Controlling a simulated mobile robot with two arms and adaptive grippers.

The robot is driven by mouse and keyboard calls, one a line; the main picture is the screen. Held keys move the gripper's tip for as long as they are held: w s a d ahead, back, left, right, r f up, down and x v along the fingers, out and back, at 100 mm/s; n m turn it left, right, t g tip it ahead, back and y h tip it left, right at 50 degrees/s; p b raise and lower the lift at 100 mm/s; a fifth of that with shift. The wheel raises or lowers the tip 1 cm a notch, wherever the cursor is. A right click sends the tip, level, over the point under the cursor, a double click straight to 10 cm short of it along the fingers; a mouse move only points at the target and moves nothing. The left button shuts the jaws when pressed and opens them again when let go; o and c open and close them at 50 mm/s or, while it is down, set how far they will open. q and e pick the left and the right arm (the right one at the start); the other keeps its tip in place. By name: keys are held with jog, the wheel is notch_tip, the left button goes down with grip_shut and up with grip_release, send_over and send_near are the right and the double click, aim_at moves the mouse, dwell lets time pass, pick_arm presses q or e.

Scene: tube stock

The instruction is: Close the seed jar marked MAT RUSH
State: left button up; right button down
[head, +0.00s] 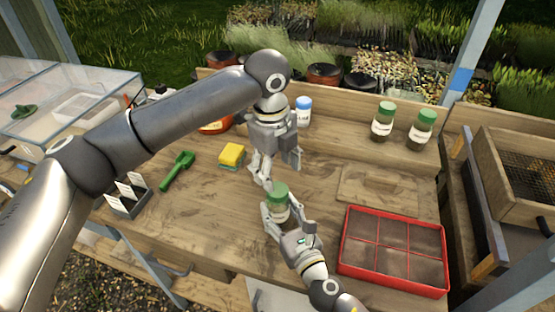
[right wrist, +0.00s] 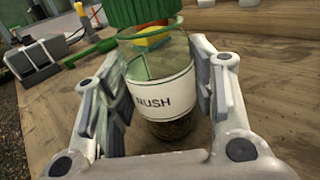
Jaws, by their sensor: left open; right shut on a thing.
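A clear glass jar (right wrist: 165,95) with a green ribbed lid (right wrist: 140,12) stands between the fingers of my right gripper (head: 281,215). RUSH is legible on its white label; the rest is hidden by a finger. The right gripper is shut on the jar's sides. In the right wrist view the lid is at the jar's mouth, slightly off to the left of the glass rim; I cannot tell whether it is seated. In the head view the lid shows on top (head: 278,189). My left gripper (head: 277,172) is open and points down just above the lid.
Two green-lidded jars (head: 382,122) (head: 421,130) and a blue-capped bottle (head: 303,110) stand at the back. A red seed tray (head: 347,238) is at right. A yellow sponge (head: 232,153), green scoop (head: 177,170) and label holder (head: 128,197) are at left.

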pick_arm(q)
jog(key=n, duration=0.6)
jog(key=shift+r, duration=0.2)
jog(key=n, duration=0.4)
jog(key=shift+r+n, duration=0.1)
jog(key=shift+n, duration=0.3)
jog(key=n, duration=0.4)
jog(key=shift+r, duration=0.1)
jog(key=n, duration=0.6)
jog(key=shift+r, duration=0.15)
jog(key=n, duration=0.4)
jog(key=shift+r+n, duration=0.1)
jog(key=shift+n, duration=0.3)
jog(key=n, duration=0.6)
jog(key=shift+r+y, duration=0.2)
jog(key=shift+y, duration=0.1)
jog(key=n, duration=0.4)
jog(key=shift+r+n, duration=0.1)
jog(key=shift+n, duration=0.2)
jog(key=n, duration=0.5)
jog(key=shift+r+g, duration=0.15)
jog(key=shift+g, duration=0.15)
